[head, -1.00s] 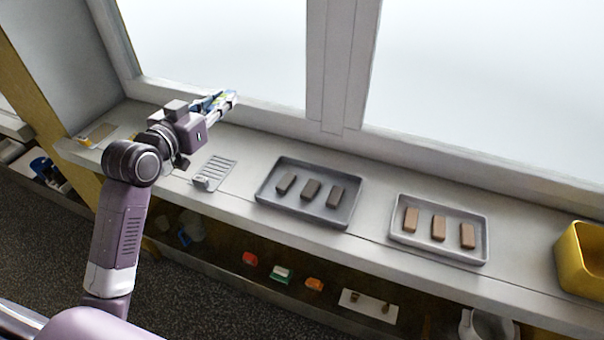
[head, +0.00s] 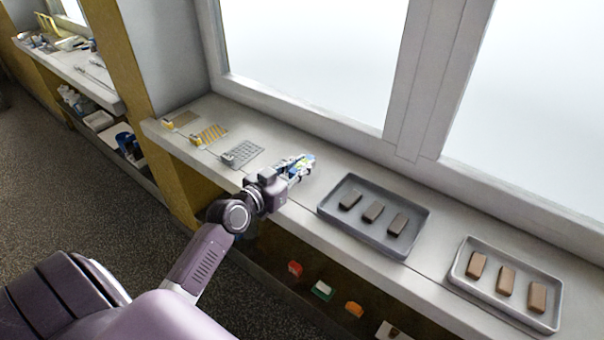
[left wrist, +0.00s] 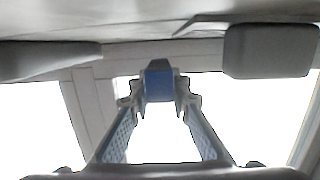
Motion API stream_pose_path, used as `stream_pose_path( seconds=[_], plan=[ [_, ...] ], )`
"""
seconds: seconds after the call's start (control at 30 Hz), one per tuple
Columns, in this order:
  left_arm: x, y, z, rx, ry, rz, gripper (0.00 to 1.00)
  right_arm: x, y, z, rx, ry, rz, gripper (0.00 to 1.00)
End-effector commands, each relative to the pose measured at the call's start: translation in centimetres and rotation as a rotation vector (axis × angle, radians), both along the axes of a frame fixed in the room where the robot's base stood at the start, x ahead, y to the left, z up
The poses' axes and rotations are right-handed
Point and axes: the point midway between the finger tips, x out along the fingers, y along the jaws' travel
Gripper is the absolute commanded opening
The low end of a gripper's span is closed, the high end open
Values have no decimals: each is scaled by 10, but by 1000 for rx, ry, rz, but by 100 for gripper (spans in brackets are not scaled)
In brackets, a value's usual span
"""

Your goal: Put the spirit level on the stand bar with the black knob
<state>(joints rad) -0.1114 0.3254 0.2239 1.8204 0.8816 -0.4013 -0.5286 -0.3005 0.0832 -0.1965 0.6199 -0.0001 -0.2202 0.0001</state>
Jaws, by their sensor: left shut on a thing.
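My left gripper (head: 302,166) is shut on a blue object with yellow-green parts, likely the spirit level (head: 292,164), above the shelf. In the left wrist view, a blue block end (left wrist: 158,80) shows between the fingertips; most of it is hidden. Left of the gripper, three flat pieces lie in a row on the shelf: a grey slotted mesh (head: 246,152), a yellow-striped mesh (head: 212,133) and a tan plate (head: 184,118). Each has a small fitting at its front left end. I cannot tell which one has a black knob. My right gripper is out of view.
A dark grey tray (head: 334,211) with three dark bars stands right of the gripper, and a lighter tray (head: 459,270) with three brown bars beyond it. The window frame (head: 300,108) runs behind the shelf. Small coloured items sit on a lower shelf.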

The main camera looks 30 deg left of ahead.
Motion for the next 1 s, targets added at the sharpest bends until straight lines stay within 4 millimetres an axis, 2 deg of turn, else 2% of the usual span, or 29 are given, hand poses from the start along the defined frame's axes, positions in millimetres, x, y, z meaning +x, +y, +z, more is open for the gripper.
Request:
stream_pose_path(
  seconds=[0.03, 0.17, 0.6, 0.63, 0.67, 1.0],
  plan=[
    [0, 0, -12, 0, 2, -1, 0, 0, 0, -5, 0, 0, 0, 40],
    [0, 0, -27, 0, 2, 0, 0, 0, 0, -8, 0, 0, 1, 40],
    [0, 0, -33, 1, 0, 0, 0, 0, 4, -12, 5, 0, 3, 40],
    [0, 0, -32, 1, 1, 0, 21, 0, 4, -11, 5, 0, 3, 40],
    [0, 0, -31, 1, 1, 0, 24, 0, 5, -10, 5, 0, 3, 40],
    [0, 0, -29, 0, 0, 0, 25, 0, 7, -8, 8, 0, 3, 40]
  ],
)
